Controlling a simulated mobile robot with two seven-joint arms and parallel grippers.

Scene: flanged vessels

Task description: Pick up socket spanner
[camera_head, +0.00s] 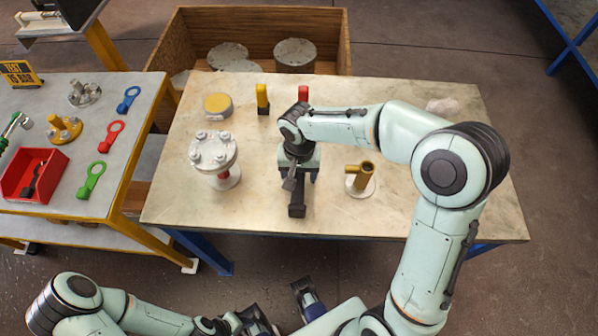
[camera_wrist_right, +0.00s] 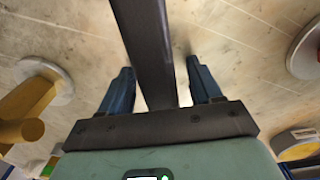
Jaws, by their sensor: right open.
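In the head view my right gripper (camera_head: 296,182) points down over the middle of the table. A dark bar-shaped tool (camera_head: 297,210), which looks like the socket spanner, shows just below it on the near side. In the right wrist view the dark bar (camera_wrist_right: 150,45) runs between the two blue fingertips of the open gripper (camera_wrist_right: 162,88). Gaps show on both sides of the bar, and its far end is out of frame. In the head view the gripper hides part of the tool. Dark and blue parts near the bottom edge seem to be my left gripper, partly cut off.
A flanged vessel (camera_head: 213,158) stands left of the gripper, and a brass fitting on a round base (camera_head: 360,180) stands to the right. Yellow (camera_head: 262,98) and red (camera_head: 303,93) upright pieces stand behind. A wooden crate (camera_head: 165,55) is beyond the table. The table's right side is mostly clear.

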